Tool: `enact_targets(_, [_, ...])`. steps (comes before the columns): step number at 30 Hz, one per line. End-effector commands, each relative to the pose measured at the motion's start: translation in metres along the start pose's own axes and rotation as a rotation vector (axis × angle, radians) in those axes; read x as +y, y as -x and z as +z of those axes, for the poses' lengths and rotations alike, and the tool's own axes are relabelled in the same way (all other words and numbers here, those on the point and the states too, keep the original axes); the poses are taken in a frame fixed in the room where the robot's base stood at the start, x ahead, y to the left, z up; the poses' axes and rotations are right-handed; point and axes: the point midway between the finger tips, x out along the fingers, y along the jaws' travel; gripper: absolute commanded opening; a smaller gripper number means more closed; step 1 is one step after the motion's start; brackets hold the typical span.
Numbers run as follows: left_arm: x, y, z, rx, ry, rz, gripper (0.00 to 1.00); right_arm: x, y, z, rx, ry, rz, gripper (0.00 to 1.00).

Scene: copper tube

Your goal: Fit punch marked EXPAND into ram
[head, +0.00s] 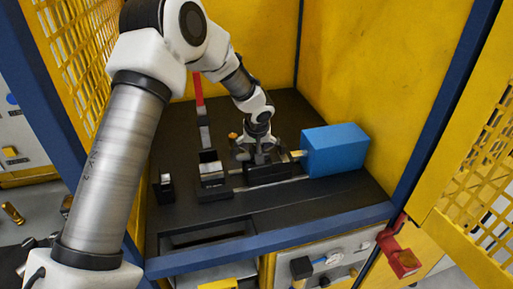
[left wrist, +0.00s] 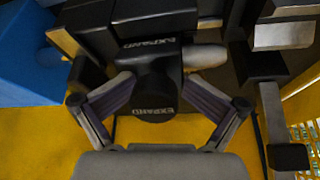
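The black punch (left wrist: 157,108), marked EXPAND on two faces, sits between the fingers of my left gripper (left wrist: 160,84) in the left wrist view. Its pale rounded nose (left wrist: 205,56) points right in that view. The fingers lean inward and appear to close on its sides; their tips are partly hidden by it. In the head view my left gripper (head: 262,155) is low over the machine bed, left of the blue ram housing (head: 335,150). A short metal rod (head: 297,154) shows at the housing's left side. Whether the punch touches the ram is hidden. My right gripper is not in view.
A block with a pale top (head: 211,172) stands left of the gripper, and a small holder (head: 164,187) farther left. A red upright lever (head: 199,95) rises behind. Yellow walls and a blue frame (head: 275,240) enclose the black bed, whose front strip is clear.

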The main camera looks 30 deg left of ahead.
Motion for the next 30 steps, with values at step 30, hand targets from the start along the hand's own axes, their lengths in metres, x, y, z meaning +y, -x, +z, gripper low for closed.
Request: enact_targets(30, [0.001, 0.106, -0.003, 0.009, -0.001, 0.003, 0.58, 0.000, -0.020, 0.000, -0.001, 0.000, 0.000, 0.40])
